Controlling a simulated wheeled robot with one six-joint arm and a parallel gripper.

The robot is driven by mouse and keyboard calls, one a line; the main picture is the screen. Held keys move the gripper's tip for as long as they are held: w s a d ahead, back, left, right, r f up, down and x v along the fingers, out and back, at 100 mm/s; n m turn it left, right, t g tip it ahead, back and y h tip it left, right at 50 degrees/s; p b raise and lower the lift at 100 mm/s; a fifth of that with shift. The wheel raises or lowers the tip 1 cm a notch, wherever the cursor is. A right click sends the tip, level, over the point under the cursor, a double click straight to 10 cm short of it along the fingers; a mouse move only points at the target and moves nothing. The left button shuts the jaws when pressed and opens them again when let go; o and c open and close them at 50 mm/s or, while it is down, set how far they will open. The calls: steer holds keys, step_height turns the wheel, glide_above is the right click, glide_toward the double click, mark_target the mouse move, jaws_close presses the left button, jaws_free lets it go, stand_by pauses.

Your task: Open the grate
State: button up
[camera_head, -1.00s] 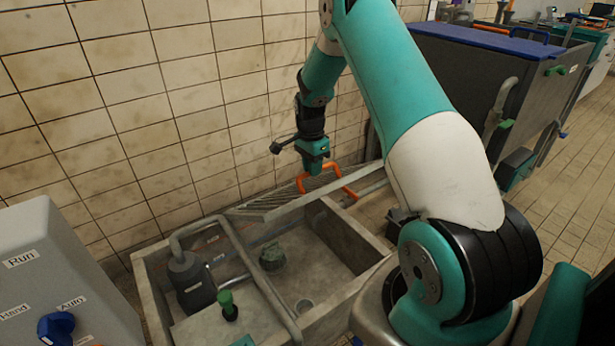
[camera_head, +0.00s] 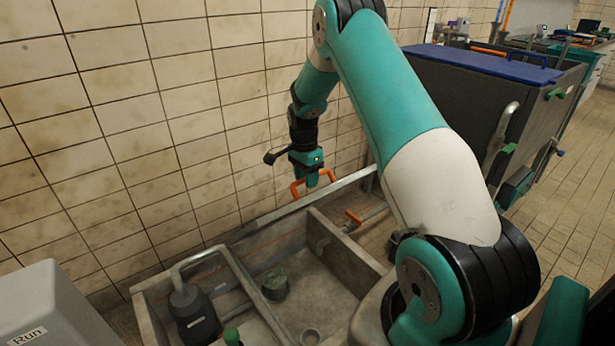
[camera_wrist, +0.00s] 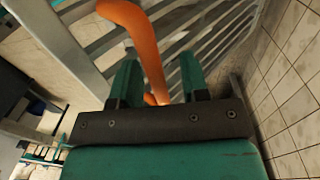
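The grate (camera_head: 290,210) is raised along the tiled wall and shows almost edge-on behind the sump basin. Its slanting metal bars (camera_wrist: 215,40) fill the upper part of the wrist view. The orange handle (camera_head: 297,188) stands out from the grate and shows large in the wrist view (camera_wrist: 140,35). My gripper (camera_head: 312,182) is at this handle.
The concrete basin (camera_head: 330,245) lies open below, with a pump (camera_head: 195,315) and pipes in it. An orange valve lever (camera_head: 353,217) sits on a pipe at right. A grey control box (camera_head: 50,305) stands at left, a dark blue-lidded tank (camera_head: 480,95) at right.

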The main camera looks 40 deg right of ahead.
steer(key=shift+s+r, duration=0.1)
steer(key=shift+r, duration=0.05)
step_height(320, 180, up, 17)
steer(key=w+p, duration=0.1)
steer(key=p, duration=0.1)
steer(key=shift+w+r, duration=0.15)
steer(key=shift+w, duration=0.05)
stand_by(0.6)
